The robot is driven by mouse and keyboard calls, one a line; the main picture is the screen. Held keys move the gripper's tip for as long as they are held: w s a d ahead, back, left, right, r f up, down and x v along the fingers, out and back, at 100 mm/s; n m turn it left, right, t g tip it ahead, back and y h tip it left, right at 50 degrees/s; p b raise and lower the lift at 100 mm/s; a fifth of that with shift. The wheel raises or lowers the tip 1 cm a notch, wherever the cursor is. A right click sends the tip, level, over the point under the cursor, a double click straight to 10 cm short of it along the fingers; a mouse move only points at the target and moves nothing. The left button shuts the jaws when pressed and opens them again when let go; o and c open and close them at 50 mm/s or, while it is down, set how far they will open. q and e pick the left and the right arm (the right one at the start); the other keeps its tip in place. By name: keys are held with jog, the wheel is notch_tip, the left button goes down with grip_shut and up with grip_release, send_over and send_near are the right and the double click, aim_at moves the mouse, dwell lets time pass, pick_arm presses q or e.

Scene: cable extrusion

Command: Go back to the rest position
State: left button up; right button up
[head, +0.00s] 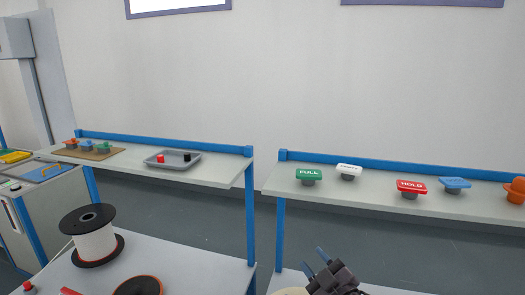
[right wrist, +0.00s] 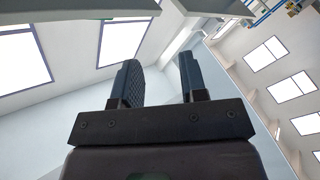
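My left gripper is not in the head view.
A white spool (head: 94,238) with black flanges stands on the lower left table (head: 200,268). The left shelf (head: 222,172) holds a grey tray (head: 172,164). The right shelf (head: 290,185) holds signs, including a green FULL sign (head: 309,174) and a red HOLD sign (head: 411,187).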

jog(key=s+d+f+m+g+h, duration=0.3)
jog(key=s+d+f, duration=0.4)
jog(key=s+f, duration=0.5)
jog(key=s+d+f+m+g+h, duration=0.2)
jog(key=s+d+f+m+h, duration=0.3)
jog(key=s+d+f+m, duration=0.3)
jog(key=s+f, duration=0.3)
jog(key=s, duration=0.2)
jog(key=shift+s+d+f+g, duration=0.3)
jog(key=shift+f+g, duration=0.1)
jog(key=shift+o, duration=0.4)
